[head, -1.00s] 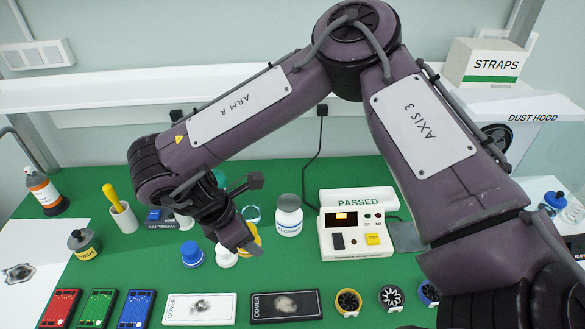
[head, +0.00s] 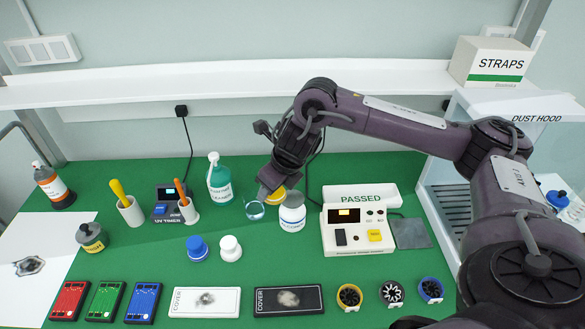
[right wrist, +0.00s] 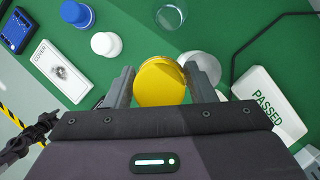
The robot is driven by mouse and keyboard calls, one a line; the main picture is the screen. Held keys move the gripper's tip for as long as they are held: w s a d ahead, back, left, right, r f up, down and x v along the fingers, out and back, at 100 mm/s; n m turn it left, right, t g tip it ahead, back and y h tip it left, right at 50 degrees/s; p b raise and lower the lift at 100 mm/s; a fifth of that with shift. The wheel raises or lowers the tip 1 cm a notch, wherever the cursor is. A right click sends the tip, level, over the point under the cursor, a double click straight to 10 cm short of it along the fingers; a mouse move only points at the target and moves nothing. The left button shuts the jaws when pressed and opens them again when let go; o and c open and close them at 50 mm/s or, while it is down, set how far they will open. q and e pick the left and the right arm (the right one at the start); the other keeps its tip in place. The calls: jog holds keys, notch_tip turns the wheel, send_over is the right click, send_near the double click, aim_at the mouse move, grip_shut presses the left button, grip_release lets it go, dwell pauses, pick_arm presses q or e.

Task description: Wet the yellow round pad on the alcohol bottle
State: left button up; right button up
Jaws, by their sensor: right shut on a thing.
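The yellow round pad (head: 279,195) is between the fingers of my right gripper (head: 268,189), which is shut on it. In the right wrist view the yellow pad (right wrist: 160,84) fills the gap between the two fingers (right wrist: 160,74). A white bottle (head: 292,214) with a blue label, seemingly the alcohol bottle, stands upright just right of and in front of the pad. Its pale round top (right wrist: 203,66) shows beside the right finger in the wrist view, partly hidden. I cannot tell whether pad and bottle touch. My left gripper is not in view.
A clear glass dish (head: 255,210) stands close left of the pad. A green bottle (head: 219,180) is behind it. The green mat between is clear.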

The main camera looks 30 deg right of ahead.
aim_at(289, 198)
jog(key=w+d+n+g+y, duration=0.1)
jog(key=d+n+g+y, duration=0.1)
jog(key=d+n, duration=0.4)
jog(key=shift+n, duration=0.3)
jog(key=shift+w+d+f+b, duration=0.1)
jog(key=shift+f+b, duration=0.8)
jog(key=shift+f, duration=0.55)
jog(key=shift+w+d+f+b, duration=0.1)
jog(key=shift+f+b, duration=0.8)
jog(key=shift+f, duration=0.5)
jog(key=shift+s+f+b, duration=0.15)
jog(key=shift+f+b, duration=0.7)
jog(key=shift+f, duration=0.15)
jog(key=shift+r+p, duration=2.45)
jog(key=shift+r, duration=1.2)
